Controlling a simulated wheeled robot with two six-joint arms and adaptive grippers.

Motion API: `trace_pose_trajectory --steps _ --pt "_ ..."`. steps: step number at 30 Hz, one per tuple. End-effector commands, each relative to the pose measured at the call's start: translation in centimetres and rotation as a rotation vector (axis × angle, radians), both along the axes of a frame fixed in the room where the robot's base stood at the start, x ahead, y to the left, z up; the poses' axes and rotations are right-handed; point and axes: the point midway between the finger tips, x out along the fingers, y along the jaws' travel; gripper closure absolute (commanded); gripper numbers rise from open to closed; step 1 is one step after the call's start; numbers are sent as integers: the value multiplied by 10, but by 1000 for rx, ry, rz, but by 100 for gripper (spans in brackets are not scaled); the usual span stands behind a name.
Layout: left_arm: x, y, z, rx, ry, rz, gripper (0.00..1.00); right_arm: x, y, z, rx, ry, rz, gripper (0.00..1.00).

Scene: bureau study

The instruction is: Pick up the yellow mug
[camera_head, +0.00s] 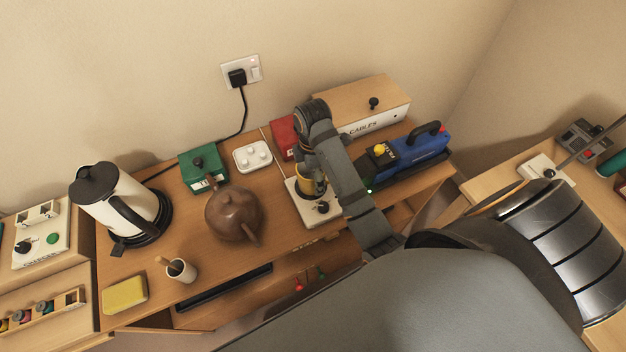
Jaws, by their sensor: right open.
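A yellow mug (308,187) stands on a pale square base with a dark knob, near the middle of the desk. It is largely hidden by my right arm, and its rim and handle do not show clearly. My right gripper (310,160) is open, just above or at the mug, and its fingers are mostly hidden behind my wrist. I cannot tell whether they touch the mug. My left gripper is not in view.
A brown teapot (233,216) stands left of the mug. A red box (283,137) and a wooden cables box (373,105) are behind; a blue tool case (421,150) is at right. A white kettle (117,199), pale cup (182,271) and yellow sponge (124,294) are farther left.

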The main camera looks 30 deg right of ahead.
Motion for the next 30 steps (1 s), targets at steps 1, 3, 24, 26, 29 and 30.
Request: trace_pose_trajectory --steps 1,3,24,26,29,30 --pt "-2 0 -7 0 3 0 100 0 0 -8 0 -1 0 3" --pt "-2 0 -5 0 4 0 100 0 0 -7 0 -1 0 3" --pt "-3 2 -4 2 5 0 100 0 0 -5 0 -1 0 76" --pt "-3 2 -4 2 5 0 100 0 0 -5 0 -1 0 76" --pt "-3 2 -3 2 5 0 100 0 0 -5 0 -1 0 76" --pt "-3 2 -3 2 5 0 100 0 0 -4 0 -1 0 76"
